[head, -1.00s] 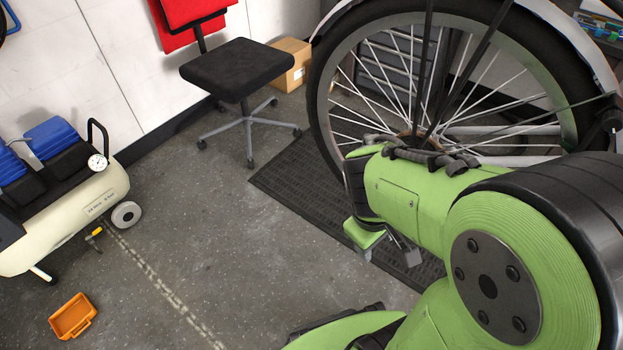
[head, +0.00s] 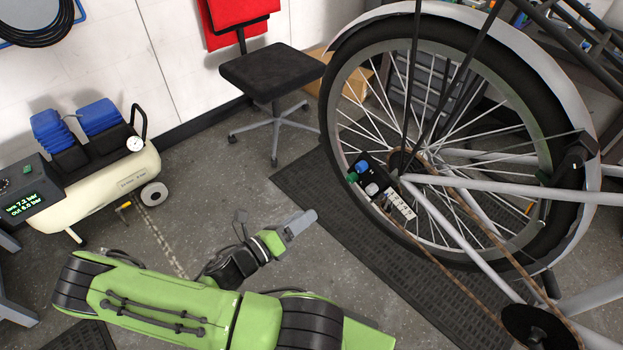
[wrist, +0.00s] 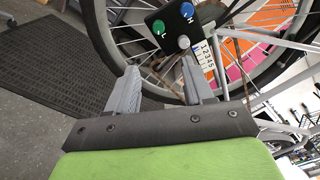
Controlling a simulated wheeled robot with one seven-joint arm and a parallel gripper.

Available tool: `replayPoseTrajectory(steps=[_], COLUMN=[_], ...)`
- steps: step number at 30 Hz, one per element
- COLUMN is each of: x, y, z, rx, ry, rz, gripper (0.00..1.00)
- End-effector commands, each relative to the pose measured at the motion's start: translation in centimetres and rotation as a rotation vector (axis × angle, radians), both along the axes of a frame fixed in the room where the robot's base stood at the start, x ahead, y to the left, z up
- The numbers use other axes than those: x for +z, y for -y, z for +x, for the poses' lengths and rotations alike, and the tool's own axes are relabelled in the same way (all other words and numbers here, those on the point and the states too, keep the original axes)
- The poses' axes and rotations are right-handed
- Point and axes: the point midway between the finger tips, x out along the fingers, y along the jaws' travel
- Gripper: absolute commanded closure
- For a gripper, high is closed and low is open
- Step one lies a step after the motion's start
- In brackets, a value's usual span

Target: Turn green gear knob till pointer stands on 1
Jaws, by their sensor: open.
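The green gear knob (head: 352,177) sits on a small black panel by the rear wheel's hub. It also shows in the wrist view (wrist: 158,28), marked with an L. A blue knob (wrist: 187,9) marked H and a pale grey knob (wrist: 184,42) share the panel. A white scale plate (wrist: 206,57) with the numbers 1 to 5 is beside them; where a pointer stands is too small to tell. My gripper (head: 300,222) is to the left of and nearer than the panel, apart from it. In the wrist view its two fingers are apart and empty.
The spoked wheel (head: 340,100) and frame tubes (head: 490,187) surround the panel. A black mat (head: 300,185) lies below. A chair (head: 272,72) and a compressor (head: 100,195) stand behind and left. Grey floor is free between them.

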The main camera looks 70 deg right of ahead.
Motion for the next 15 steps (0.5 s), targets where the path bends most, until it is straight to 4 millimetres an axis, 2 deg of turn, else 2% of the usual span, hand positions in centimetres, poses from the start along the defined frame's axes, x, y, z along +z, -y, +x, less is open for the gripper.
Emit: replayPoseTrajectory(steps=[5, 8, 15], x=[0.1, -0.1, -0.2], y=[1.1, 2.9, 8.5], z=[-0.4, -1.3, -3.8], rx=[0.009, 0.005, 0.003], ry=[-0.037, -0.037, -0.031], rz=[-0.006, -0.007, -0.006], gripper=[0.48, 0.48, 0.48])
